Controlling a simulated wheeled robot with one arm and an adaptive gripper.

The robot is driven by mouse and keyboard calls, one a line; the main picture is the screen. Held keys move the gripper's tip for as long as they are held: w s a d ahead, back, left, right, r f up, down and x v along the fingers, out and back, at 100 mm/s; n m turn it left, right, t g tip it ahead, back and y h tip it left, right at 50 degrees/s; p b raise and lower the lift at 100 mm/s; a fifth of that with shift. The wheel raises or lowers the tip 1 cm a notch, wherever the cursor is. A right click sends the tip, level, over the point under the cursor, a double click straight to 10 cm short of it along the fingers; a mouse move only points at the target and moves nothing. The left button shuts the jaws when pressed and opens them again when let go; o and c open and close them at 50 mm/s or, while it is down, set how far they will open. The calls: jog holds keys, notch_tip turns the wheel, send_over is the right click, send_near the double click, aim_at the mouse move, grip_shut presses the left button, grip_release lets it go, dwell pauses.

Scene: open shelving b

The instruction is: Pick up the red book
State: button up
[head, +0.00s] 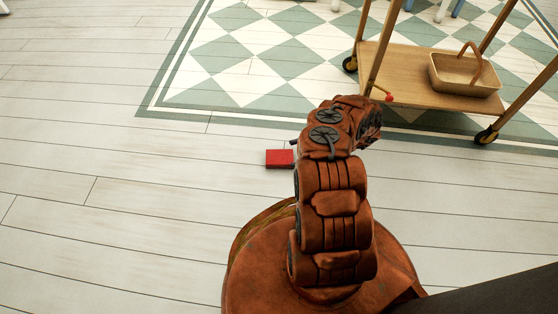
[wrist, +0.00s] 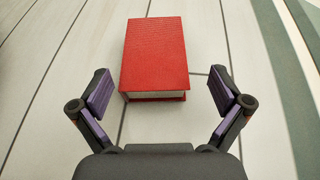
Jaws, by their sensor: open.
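The red book (head: 279,159) lies flat on the pale plank floor, just left of my arm in the head view. In the wrist view the red book (wrist: 154,53) lies ahead of my gripper, cover up, with its pale page edge facing the gripper. My gripper (wrist: 163,90) is open and empty, with a purple-padded finger on each side. The book's near edge lies about between the fingertips in the picture, and its width is less than the gap. I cannot tell the height of the fingers above the floor. In the head view my arm hides the gripper.
A wooden cart (head: 402,88) on wheels stands at the upper right, with a tan basket (head: 449,88) on its lower shelf. A green and white checkered rug (head: 240,52) lies under it. The plank floor to the left is clear.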

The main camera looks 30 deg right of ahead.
aim_at(283, 157)
jog(key=shift+s+a+r+b+x, duration=0.15)
jog(key=shift+b+x, duration=0.65)
jog(key=shift+x, duration=0.7)
jog(key=shift+s+a+r+b+x, duration=0.1)
jog(key=shift+b+x, duration=0.7)
jog(key=shift+x, duration=0.7)
jog(key=c, duration=1.2)
